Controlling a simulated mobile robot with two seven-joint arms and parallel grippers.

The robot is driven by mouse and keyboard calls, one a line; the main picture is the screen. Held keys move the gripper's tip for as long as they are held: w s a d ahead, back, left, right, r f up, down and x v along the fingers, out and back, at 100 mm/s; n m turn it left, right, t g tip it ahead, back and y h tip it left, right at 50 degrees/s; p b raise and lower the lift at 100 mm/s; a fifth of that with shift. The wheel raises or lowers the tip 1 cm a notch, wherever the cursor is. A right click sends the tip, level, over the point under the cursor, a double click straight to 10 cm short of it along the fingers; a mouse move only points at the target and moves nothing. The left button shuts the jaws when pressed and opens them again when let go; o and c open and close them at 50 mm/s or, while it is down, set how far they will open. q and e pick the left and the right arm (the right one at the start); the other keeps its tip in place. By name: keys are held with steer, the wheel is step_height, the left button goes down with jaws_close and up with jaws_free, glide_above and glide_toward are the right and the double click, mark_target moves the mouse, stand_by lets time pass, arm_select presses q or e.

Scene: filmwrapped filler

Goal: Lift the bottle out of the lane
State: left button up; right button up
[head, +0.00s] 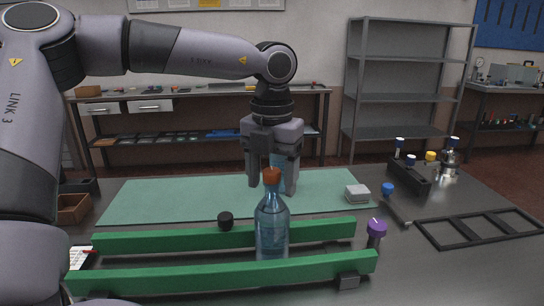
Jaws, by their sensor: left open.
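A clear bluish bottle (271,228) with an orange cap (271,176) stands upright in the lane between two green rails, the far rail (175,239) and the near rail (190,277). The near rail hides its base. My left gripper (271,186) points down at the height of the cap, its fingers apart to the left and right of the cap in the picture. It is open and holds nothing; I cannot tell whether the cap is between the fingers or in front of them. A light-blue patch shows behind the cap, unclear what it is. My right gripper is not in view.
A black knob (226,220) and a purple-topped piece (376,231) stand near the rails. Grey blocks (357,194) sit on the green mat (150,200). A black frame (480,229) and a black rack (408,178) lie right; a brown tray (72,209) is left.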

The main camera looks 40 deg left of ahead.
arm_select(q)
steer(key=shift+f, duration=0.65)
jaws_close()
steer(key=c, duration=0.9)
jaws_free()
jaws_close()
steer(key=shift+r+p, duration=0.75)
steer(key=shift+r, duration=0.45)
